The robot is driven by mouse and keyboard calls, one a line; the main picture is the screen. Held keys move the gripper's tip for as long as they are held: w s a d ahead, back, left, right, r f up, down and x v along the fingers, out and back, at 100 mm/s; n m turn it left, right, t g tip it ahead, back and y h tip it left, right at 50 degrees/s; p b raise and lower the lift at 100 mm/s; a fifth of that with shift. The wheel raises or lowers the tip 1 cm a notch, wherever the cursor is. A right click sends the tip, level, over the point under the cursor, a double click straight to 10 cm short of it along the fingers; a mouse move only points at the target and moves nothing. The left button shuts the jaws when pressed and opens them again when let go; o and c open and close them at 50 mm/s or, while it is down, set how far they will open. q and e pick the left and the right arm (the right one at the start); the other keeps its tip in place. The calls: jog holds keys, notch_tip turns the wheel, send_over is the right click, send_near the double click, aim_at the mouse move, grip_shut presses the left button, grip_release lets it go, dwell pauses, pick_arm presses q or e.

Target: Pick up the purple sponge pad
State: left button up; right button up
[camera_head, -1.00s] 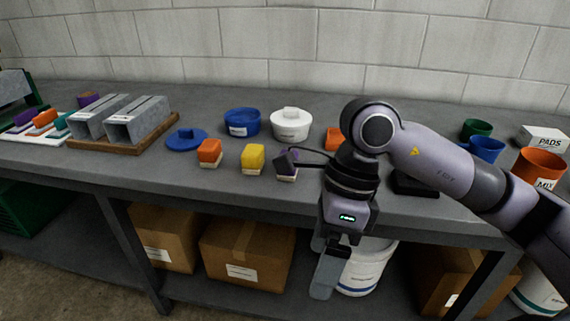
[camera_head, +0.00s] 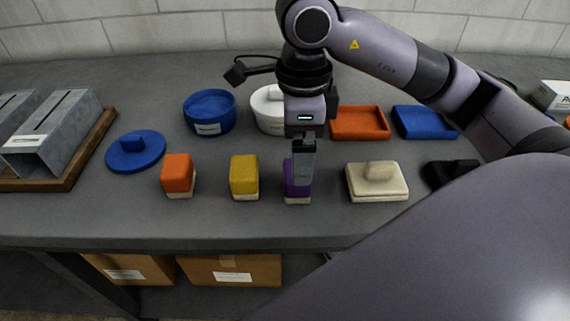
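The purple sponge pad (camera_head: 290,190), purple above with a pale base, stands on the grey workbench near its front edge. My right gripper (camera_head: 302,176) comes down from above, right at the pad, and its finger covers much of the pad. From this side view I cannot tell whether the fingers are apart or closed on it. The pad rests on the bench surface. My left gripper is not in view.
A yellow sponge (camera_head: 244,177) and an orange sponge (camera_head: 178,175) stand to the left. A cream block with a handle (camera_head: 377,182) is close on the right. Behind are a blue tub (camera_head: 209,112), a white pot (camera_head: 268,108), an orange tray (camera_head: 358,123) and a blue tray (camera_head: 424,122).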

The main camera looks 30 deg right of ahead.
jog(key=shift+s+a+f, duration=0.1)
jog(key=shift+s+f, duration=0.1)
jog(key=shift+f, duration=0.7)
jog(key=shift+a+f, duration=0.15)
jog(key=shift+f, duration=2.4)
jog(key=shift+c, duration=0.4)
jog(key=c, duration=1)
